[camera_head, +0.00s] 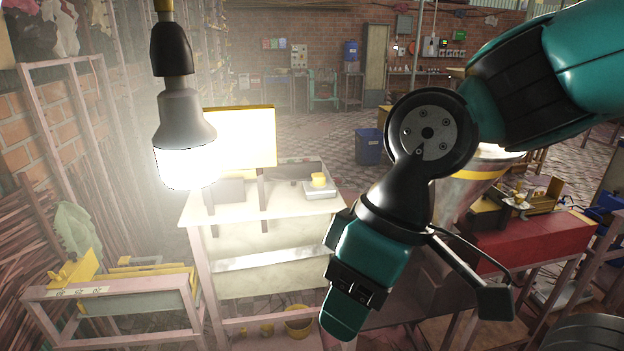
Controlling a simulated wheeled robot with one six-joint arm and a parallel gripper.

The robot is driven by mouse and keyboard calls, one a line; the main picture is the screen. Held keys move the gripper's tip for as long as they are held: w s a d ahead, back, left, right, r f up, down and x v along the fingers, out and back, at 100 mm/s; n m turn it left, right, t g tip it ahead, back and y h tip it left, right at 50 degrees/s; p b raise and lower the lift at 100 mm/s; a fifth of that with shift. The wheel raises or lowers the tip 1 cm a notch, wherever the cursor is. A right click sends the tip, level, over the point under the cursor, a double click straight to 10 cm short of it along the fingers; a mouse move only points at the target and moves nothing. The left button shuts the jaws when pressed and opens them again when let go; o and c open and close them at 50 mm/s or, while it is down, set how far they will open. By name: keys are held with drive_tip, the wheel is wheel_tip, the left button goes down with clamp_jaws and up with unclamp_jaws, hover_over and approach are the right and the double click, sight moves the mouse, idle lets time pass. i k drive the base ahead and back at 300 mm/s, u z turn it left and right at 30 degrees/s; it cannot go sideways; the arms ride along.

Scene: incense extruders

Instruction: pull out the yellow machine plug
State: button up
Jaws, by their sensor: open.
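I cannot make out a plug for certain in the head view. A yellow machine (546,196) with dark and metal parts sits on a red bench at the right. A plug or cord on it is too small to tell. My gripper (348,308) hangs in the lower middle at the end of my teal and black arm, pointing down and left. It appears empty and clear of any object. Its fingers are seen partly edge-on. The arm hides part of the floor and the benches behind it.
A lit bulb (186,135) hangs at the left front with strong glare. Behind it is a pale table (262,207) with a scale (320,187). A red bench (525,238) stands at right, a blue bin (369,147) farther back. Open tiled floor lies beyond.

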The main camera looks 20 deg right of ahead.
sight(318, 178)
drive_tip(key=i, duration=0.95)
drive_tip(key=z, duration=0.05)
